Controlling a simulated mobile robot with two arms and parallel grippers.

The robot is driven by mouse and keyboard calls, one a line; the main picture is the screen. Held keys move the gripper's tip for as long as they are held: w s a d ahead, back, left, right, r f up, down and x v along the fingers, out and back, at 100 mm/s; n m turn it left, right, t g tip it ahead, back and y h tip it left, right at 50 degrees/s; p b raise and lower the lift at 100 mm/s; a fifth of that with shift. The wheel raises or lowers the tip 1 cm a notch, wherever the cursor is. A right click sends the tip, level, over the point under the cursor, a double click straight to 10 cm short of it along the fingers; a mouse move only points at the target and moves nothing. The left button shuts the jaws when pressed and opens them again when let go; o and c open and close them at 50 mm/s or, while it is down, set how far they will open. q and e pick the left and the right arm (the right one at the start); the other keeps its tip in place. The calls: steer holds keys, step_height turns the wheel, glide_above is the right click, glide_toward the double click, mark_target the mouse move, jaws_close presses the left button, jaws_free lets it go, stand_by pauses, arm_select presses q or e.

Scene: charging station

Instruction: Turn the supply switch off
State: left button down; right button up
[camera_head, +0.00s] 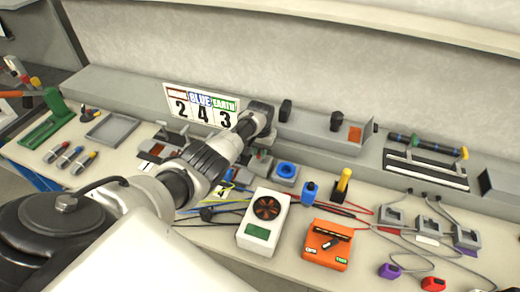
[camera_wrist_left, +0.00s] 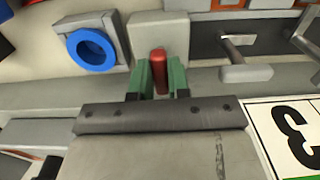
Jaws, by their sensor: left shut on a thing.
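The switch looks like a short red lever (camera_wrist_left: 159,64) on a grey block (camera_wrist_left: 158,30) in the left wrist view. My left gripper (camera_wrist_left: 160,78) has green fingertips on either side of the red lever and is shut on it. In the head view my left gripper (camera_head: 258,150) is at the rear ledge, just left of the blue ring (camera_head: 286,170). My own arm and hand hide most of the lever there. The blue ring also shows beside the grey block in the left wrist view (camera_wrist_left: 91,48). My right gripper is not in view.
A number sign (camera_head: 201,106) reading 2 4 3 stands behind my arm. In front lie a white meter (camera_head: 263,222), an orange box (camera_head: 327,245) and several coloured wires. A green tool (camera_head: 48,120) and a grey tray (camera_head: 112,130) are at the left.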

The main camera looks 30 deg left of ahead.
arm_select(q)
steer(key=shift+w+r, duration=0.1)
stand_by(0.3)
steer(key=c, duration=1.1)
jaws_free()
steer(key=shift+r, duration=0.35)
step_height(320, 180, up, 10)
